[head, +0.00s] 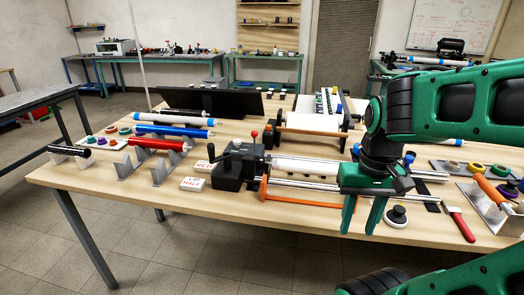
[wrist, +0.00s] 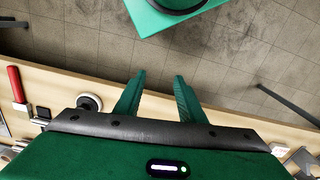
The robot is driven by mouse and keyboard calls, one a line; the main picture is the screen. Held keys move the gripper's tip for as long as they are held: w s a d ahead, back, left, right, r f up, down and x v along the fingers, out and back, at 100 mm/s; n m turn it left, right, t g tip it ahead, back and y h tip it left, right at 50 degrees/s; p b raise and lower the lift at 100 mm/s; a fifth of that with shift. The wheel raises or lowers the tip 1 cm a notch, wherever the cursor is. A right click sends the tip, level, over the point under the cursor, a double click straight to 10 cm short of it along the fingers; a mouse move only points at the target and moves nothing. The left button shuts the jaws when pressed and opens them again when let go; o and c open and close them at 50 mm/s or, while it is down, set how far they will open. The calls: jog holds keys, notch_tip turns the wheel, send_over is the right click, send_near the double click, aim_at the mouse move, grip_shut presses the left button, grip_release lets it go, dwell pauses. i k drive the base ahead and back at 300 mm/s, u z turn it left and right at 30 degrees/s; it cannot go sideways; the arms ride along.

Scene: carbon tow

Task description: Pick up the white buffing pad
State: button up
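The white buffing pad (head: 397,220) is a small round disc with a dark knob on top, lying on the wooden table near its front edge. It also shows in the wrist view (wrist: 90,102), left of my fingers. My gripper (head: 358,230) points down just left of the pad in the head view, apart from it. In the wrist view my gripper (wrist: 157,80) has its two green fingers spread with nothing between them. I cannot tell its exact height over the table edge.
A red-handled tool (head: 461,226) lies right of the pad. An orange-framed roller rig (head: 310,198) stands to the left. A rack with an orange roller (head: 490,190) is at the far right. Bare wood (head: 425,224) shows between pad and red handle.

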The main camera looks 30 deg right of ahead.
aim_at(395, 218)
jog(key=z, duration=1.4)
